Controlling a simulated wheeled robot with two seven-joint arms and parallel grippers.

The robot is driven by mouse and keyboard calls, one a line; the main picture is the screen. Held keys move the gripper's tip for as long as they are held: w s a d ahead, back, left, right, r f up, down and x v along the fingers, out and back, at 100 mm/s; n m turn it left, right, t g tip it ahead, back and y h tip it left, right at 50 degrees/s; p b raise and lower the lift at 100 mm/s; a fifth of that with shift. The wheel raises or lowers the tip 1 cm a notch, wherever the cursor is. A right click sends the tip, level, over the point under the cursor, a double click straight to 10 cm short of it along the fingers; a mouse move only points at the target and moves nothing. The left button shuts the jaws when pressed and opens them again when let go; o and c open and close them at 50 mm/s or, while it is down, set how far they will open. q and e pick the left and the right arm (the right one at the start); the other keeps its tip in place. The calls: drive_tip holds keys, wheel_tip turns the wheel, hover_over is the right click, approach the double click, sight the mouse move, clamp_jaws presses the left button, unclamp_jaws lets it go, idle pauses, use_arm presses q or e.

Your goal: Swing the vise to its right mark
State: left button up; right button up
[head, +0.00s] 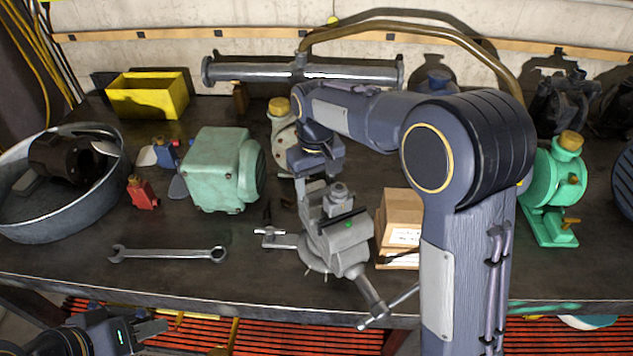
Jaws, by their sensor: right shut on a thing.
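The grey vise (343,240) stands near the front edge of the bench, right of centre. A small green dot shows on its top, and its screw and crossbar (388,306) point toward the front right, over the bench edge. My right gripper (312,192) reaches down from behind and is shut on the vise's back left part; the exact contact is partly hidden. Its arm crosses the right half of the view. I cannot make out the right mark. My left gripper (152,330) is low at the front left, apart from the vise, its finger gap unclear.
A wrench (168,254) and a pale green motor (212,170) lie left of the vise. A cardboard box (402,215) stands close on its right. A green pump (545,190), yellow bin (148,97) and round metal tray (50,228) are further off.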

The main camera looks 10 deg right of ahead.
drive_tip(key=shift+a, duration=0.1)
drive_tip(key=o, duration=1.4)
wheel_tip(320, 180, up, 8)
drive_tip(key=shift+f, duration=0.1)
